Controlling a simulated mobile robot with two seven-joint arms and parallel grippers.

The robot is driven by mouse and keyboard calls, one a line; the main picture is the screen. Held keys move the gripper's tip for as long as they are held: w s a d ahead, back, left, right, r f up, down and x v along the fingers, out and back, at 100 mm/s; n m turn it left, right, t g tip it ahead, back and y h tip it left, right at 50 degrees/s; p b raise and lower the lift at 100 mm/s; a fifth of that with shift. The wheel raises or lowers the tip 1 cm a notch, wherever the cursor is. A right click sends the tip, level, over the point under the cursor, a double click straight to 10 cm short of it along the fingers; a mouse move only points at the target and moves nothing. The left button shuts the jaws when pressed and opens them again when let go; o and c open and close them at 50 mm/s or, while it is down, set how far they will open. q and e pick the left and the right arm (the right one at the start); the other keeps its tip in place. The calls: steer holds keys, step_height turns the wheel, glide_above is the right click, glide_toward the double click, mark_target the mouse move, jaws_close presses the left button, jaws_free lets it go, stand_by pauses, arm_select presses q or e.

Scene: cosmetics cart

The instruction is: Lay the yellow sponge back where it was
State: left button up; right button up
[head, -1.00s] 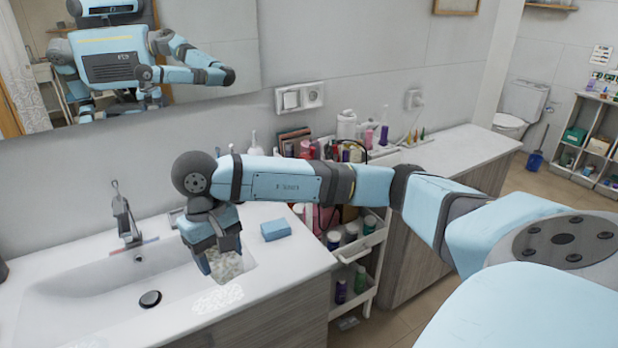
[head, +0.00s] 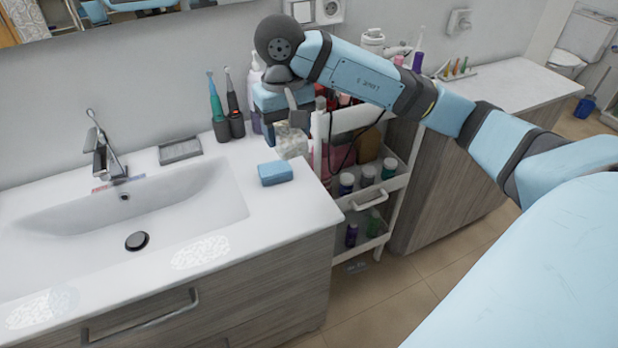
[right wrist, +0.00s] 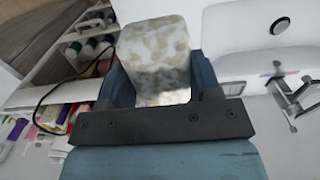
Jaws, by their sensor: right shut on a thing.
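My right gripper (head: 284,122) is shut on a block-shaped sponge (head: 292,144), mottled whitish and tan, the only match I see for the yellow sponge. It holds it up by the counter's right end, near the cart's top. In the right wrist view, the sponge (right wrist: 155,50) sits between the two blue fingers (right wrist: 157,82); its far end sticks out beyond them. The white cart (head: 365,202) is partly hidden behind my arm and gripper. My left gripper is not in view.
A blue sponge (head: 275,173) lies on the counter beside the sink (head: 130,215). Two toothbrushes in dark holders (head: 229,125) and a grey soap dish (head: 180,150) stand at the back. Whitish speckled patches (head: 200,252) mark the counter's front. Bottles fill the cart's shelves.

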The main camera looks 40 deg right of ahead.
steer(key=shift+w+d, duration=0.15)
steer(key=shift+d, duration=0.6)
steer(key=shift+f, duration=0.4)
glide_above(296, 209)
step_height(296, 209, down, 15)
steer(key=shift+r+p, duration=0.15)
steer(key=shift+p, duration=0.2)
steer(key=shift+f, duration=2.2)
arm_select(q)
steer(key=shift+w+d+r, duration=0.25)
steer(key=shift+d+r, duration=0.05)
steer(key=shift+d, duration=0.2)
arm_select(e)
steer(key=shift+f, duration=0.15)
steer(key=o, duration=0.8)
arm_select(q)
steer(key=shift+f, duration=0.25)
